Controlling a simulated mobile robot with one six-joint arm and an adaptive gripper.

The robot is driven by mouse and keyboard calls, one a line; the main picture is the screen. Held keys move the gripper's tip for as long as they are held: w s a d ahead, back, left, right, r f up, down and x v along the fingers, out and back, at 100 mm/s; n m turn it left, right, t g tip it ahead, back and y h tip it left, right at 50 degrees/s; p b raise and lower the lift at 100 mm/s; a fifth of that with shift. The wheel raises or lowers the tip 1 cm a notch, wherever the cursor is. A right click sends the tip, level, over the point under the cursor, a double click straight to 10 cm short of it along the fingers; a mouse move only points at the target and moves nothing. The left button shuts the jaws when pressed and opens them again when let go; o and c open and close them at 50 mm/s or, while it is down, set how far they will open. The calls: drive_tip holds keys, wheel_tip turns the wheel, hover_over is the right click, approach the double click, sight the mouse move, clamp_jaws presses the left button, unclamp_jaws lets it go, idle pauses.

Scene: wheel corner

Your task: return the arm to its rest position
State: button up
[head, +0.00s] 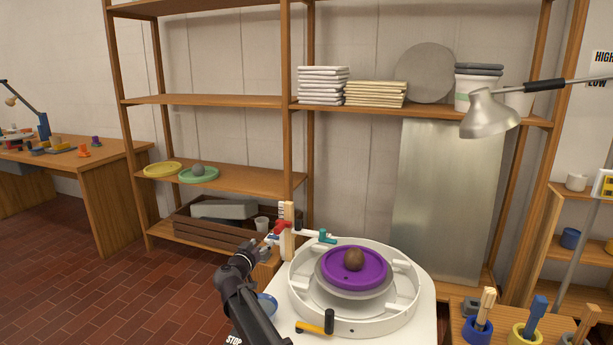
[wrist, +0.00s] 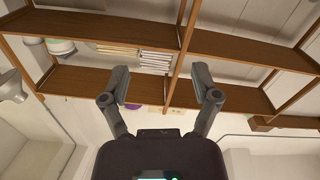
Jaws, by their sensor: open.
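My arm (head: 246,295) rises at the lower middle of the head view, left of the white wheel. My gripper shows clearly in the wrist view (wrist: 162,82), its two fingers spread wide with nothing between them. In the head view the arm's far end is small and dark, and its fingers are hard to make out. My gripper is apart from these.
Wooden shelves (head: 205,101) stand behind the wheel, with stacked white slabs (head: 322,86). A grey lamp (head: 490,117) reaches in from the right. A low stand at the lower right holds tool cups (head: 477,331). The brick floor (head: 110,290) at left is clear.

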drive_tip(key=s+d+f+g+h, duration=0.1)
drive_tip(key=s+d+f+g, duration=0.25)
drive_tip(key=d, duration=0.45)
drive_tip(key=s+d+f+m+g, duration=0.1)
drive_tip(key=s+d+f+g, duration=0.1)
drive_tip(key=d+f, duration=0.35)
drive_tip(key=s+d+f+g+h, duration=0.1)
drive_tip(key=s+d+f+g, duration=0.15)
drive_tip(key=d, duration=0.65)
drive_tip(key=s+d+f+n+g+y+b, duration=0.1)
drive_tip(key=s+d+f+g+y, duration=0.25)
drive_tip(key=s, duration=0.45)
drive_tip(key=s+d+f+n+g+y+b, duration=0.1)
drive_tip(key=s+d+f+g+y+b, duration=0.1)
drive_tip(key=s+f, duration=0.35)
drive_tip(key=s+d+f+n+g+y+b, duration=0.1)
drive_tip(key=s+d+f+g+y, duration=0.15)
drive_tip(key=s, duration=0.65)
wheel_tip(320, 180, up, 38)
drive_tip(key=p, duration=3.7)
drive_tip(key=shift+r+g+p, duration=0.2)
drive_tip(key=shift+g+p, duration=0.2)
drive_tip(key=shift+d, duration=0.15)
